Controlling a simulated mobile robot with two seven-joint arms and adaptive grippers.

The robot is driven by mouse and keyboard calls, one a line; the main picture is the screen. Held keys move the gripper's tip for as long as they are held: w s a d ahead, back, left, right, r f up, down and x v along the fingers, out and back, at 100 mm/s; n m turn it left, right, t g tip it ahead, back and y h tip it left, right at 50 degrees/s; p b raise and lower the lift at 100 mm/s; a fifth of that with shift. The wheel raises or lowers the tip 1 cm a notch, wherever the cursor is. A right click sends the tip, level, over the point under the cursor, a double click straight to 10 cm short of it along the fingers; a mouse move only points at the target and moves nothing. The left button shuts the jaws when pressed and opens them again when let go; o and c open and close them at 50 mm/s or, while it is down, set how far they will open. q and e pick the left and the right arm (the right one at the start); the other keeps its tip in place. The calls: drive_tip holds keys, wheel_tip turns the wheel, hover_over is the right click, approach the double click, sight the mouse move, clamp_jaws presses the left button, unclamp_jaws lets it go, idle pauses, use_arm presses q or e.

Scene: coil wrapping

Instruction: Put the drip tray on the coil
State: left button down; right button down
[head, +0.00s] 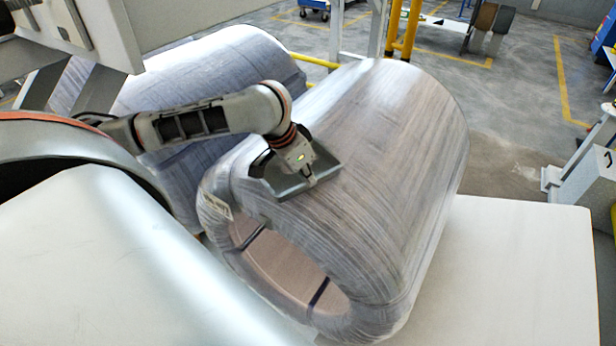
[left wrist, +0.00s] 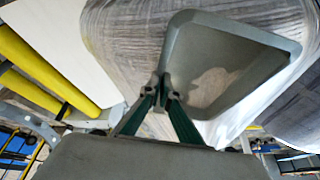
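The wrapped coil (head: 385,150) lies on its side in the middle of the head view, with its round opening facing the lower left. The grey drip tray (head: 325,174) is at the upper front part of the coil, over its curved surface; I cannot tell whether it touches. My left gripper (head: 307,176) is at the tray's edge. In the left wrist view the fingers (left wrist: 166,92) are closed on the rim of the tray (left wrist: 250,88), whose open inside faces the camera. My right gripper is not in view.
A second wrapped coil (head: 215,85) stands close behind to the left. A white surface (head: 510,270) extends to the right of the coil and looks clear. Yellow posts (head: 403,30) stand behind the coil.

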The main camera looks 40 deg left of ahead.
use_arm(q)
drive_tip(key=c, duration=2.3)
unclamp_jaws()
drive_tip(key=shift+f, duration=0.1)
drive_tip(key=shift+s+r, duration=0.1)
drive_tip(key=shift+r, duration=0.3)
drive_tip(key=v, duration=1.1)
drive_tip(key=shift+s+r, duration=0.15)
drive_tip(key=shift+r, duration=0.1)
